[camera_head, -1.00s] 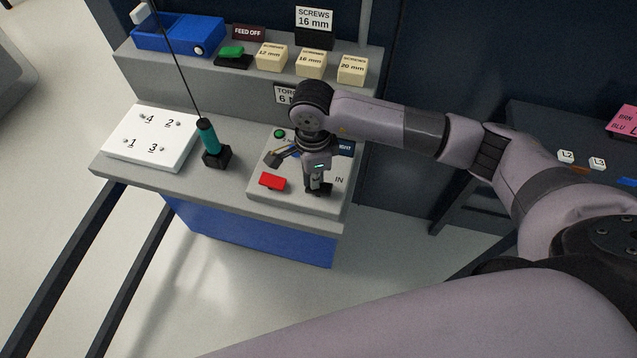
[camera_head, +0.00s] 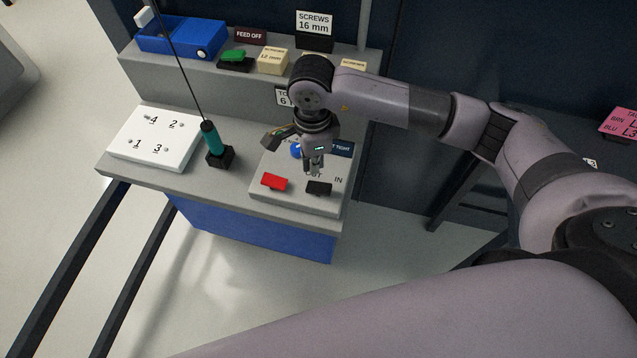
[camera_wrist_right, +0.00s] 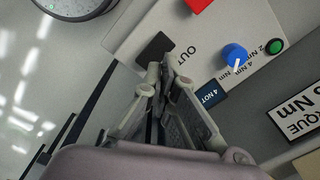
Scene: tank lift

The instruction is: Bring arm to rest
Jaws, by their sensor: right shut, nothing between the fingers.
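My right gripper (camera_head: 314,170) is above the control panel (camera_head: 262,196) on the grey bench, pointing down. Its fingers are together with nothing between them. It also shows in the right wrist view (camera_wrist_right: 166,72), close to the black rocker switch in that picture. In the head view the black switch (camera_head: 319,188) is just below and in front of the fingertips, and a gap shows between them. A red switch (camera_head: 274,182) is left of it. A blue knob (camera_head: 295,151) sits behind, partly hidden by the gripper. My left gripper is not in view.
A teal screwdriver (camera_head: 211,138) stands in a black holder, left of the panel. A white numbered plate (camera_head: 153,139) lies at the bench's left. On the raised shelf are a blue feeder (camera_head: 180,38), a green switch (camera_head: 240,56) and cream screw buttons (camera_head: 272,61). A dark table is at right.

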